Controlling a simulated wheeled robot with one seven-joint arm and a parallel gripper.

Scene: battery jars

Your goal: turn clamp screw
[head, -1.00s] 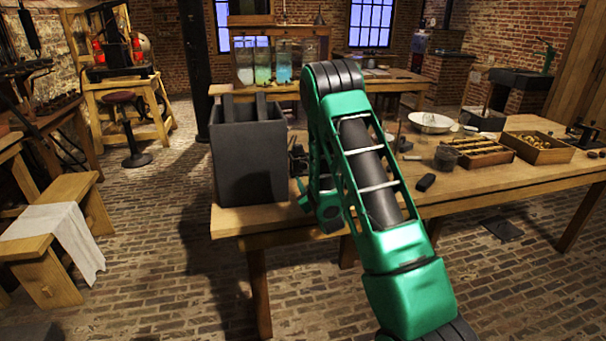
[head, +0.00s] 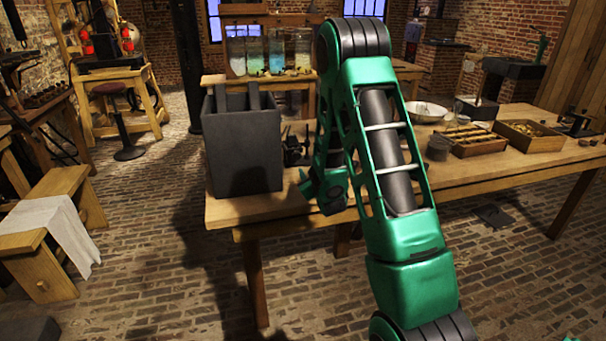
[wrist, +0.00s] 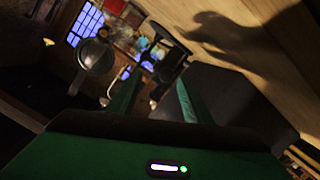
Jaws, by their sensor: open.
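My gripper (wrist: 157,84) is open in the wrist view, with its two green fingers apart and nothing clearly held between them. In the head view my gripper is low over the front left of the wooden table (head: 226,213), mostly hidden by my own arm. A small dark metal fitting (head: 296,147), perhaps the clamp, stands right of the dark grey box, behind my gripper. In the wrist view a dark fitting (wrist: 163,62) shows beyond the fingers, and a round greyish knob-like thing (wrist: 95,57) is at left. I cannot tell which part is the clamp screw.
The dark grey box (head: 243,150) stands at the table's left end, close to my gripper; its side also fills the wrist view's right (wrist: 232,100). A wooden tray (head: 470,140), a box (head: 530,135) and a white bowl (head: 427,111) stand farther right.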

